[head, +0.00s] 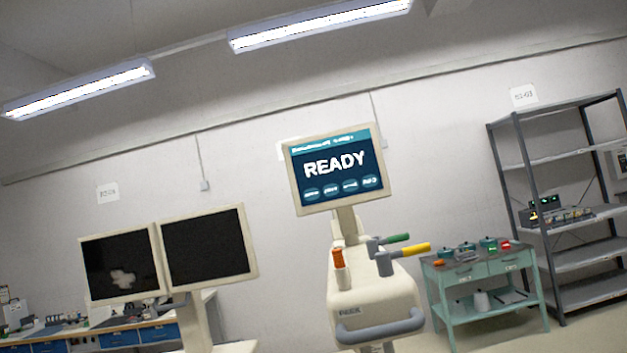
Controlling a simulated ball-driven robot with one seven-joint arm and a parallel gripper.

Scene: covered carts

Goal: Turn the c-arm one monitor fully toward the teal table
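A cream-framed monitor (336,168) reading "READY" stands on a post above a cream cart (375,299). Its lit screen faces me, turned slightly. The cart has a grey front handle, yellow and green grips and an orange-topped part. Two dark monitors (207,247) (122,264) sit side by side on another cream stand at lower left, screens also toward me. I cannot tell from any label which unit is the c-arm. The teal table (486,266) stands right of the READY cart, with small teal and red-marked items on top. My gripper is not in view.
A grey metal shelf rack (568,254) holding equipment stands right of the teal table. A workbench (120,338) with blue drawers is at the lower left. A pale wall is behind everything. The view is tilted.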

